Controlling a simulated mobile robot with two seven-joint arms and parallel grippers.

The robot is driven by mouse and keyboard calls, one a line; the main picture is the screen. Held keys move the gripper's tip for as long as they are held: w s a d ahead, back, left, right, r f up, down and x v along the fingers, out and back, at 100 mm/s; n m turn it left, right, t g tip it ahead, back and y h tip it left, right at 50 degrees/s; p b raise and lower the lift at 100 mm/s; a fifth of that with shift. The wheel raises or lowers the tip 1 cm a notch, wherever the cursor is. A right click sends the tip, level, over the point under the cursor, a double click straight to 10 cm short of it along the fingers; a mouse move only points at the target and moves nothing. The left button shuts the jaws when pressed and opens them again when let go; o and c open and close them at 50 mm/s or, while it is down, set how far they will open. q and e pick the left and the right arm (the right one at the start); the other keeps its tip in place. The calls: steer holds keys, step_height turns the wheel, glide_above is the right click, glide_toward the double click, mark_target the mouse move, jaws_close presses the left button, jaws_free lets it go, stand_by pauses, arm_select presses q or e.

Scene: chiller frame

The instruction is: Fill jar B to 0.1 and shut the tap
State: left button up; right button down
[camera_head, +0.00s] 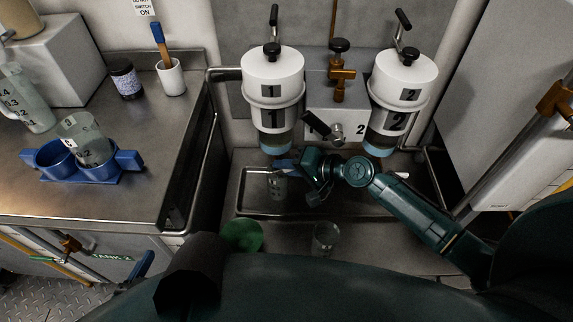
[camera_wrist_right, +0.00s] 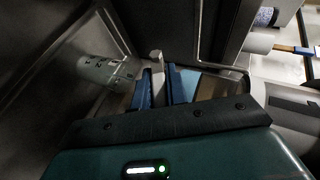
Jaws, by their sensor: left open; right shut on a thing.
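A clear jar (camera_head: 277,186) with dark marks stands in the metal tray (camera_head: 345,213) below tank 1 (camera_head: 272,75). It also shows left of my right fingers in the right wrist view (camera_wrist_right: 106,72). Its letter and level are unreadable. My right gripper (camera_head: 286,164) is under tank 1, its blue fingers (camera_wrist_right: 162,88) shut on a small pale lever (camera_wrist_right: 156,60), apparently tank 1's tap; the grip itself is partly hidden. Tank 2 (camera_head: 402,85) hangs to the right. My left gripper (camera_head: 144,265) is open at lower left, mostly hidden behind its dark wrist.
A blue holder (camera_head: 90,176) with a clear marked jar (camera_head: 84,138) stands on the left counter, near another jar (camera_head: 30,105), a dark labelled pot (camera_head: 126,80) and a white cup (camera_head: 171,77). A clear glass (camera_head: 325,238) and green disc (camera_head: 242,236) lie in front of the tray.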

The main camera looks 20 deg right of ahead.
steer(key=c, duration=1.4)
jaws_free()
steer(key=shift+s+d+r, duration=0.2)
steer(key=shift+s+d, duration=0.1)
steer(key=shift+d, duration=0.1)
steer(key=s+d+b, duration=0.1)
steer(key=s+d, duration=0.8)
steer(key=d, duration=0.1)
steer(key=shift+d+r+b, duration=0.15)
steer(key=shift+r+b, duration=0.2)
steer(key=shift+r, duration=0.1)
stand_by(4.3)
